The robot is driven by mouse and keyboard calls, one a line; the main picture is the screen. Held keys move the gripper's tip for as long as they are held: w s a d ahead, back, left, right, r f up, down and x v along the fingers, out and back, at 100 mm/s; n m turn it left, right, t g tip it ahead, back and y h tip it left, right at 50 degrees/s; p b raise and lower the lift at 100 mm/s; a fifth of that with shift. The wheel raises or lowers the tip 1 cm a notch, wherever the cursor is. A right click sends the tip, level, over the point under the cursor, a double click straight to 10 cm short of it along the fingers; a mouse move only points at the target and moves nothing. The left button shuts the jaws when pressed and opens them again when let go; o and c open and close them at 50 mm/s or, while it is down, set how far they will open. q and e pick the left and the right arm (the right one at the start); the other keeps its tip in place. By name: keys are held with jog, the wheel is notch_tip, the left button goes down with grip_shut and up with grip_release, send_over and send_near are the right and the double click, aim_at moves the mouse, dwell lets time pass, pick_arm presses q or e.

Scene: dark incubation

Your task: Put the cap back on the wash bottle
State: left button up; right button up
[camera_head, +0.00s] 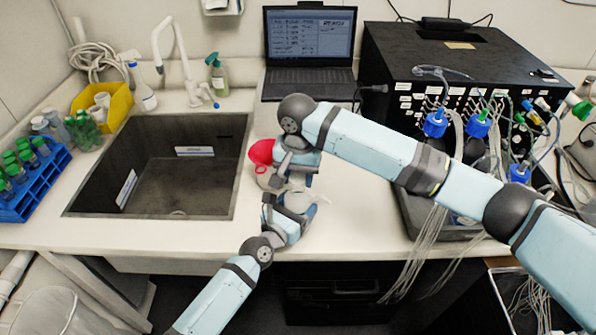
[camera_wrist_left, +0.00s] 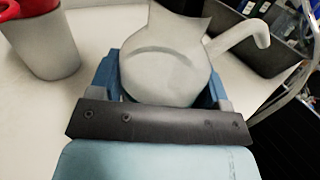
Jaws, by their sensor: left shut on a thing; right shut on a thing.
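My left gripper (camera_head: 292,200) is shut on a white, rounded vessel, apparently the wash bottle (camera_wrist_left: 165,68). In the left wrist view it sits between the blue fingers, with a pale curved spout or handle at its right and a pointed upper edge. My right gripper (camera_head: 283,168) points down close to the left one, beside a red piece (camera_head: 262,152) that looks like the cap. It appears shut on this piece, but the contact is partly hidden. In the left wrist view, red also shows by a white cup-like vessel (camera_wrist_left: 45,48), apart from the held one.
The dark sink (camera_head: 180,170) lies left of the grippers. A laptop (camera_head: 309,45) stands behind, and a black instrument (camera_head: 455,75) with many tubes stands at the right. A blue tube rack (camera_head: 35,180) and yellow bin (camera_head: 105,103) are at the left. The counter's front edge is close.

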aim_at(298, 202)
dwell(0.3)
jog(key=shift+f, duration=0.85)
jog(key=shift+f, duration=0.55)
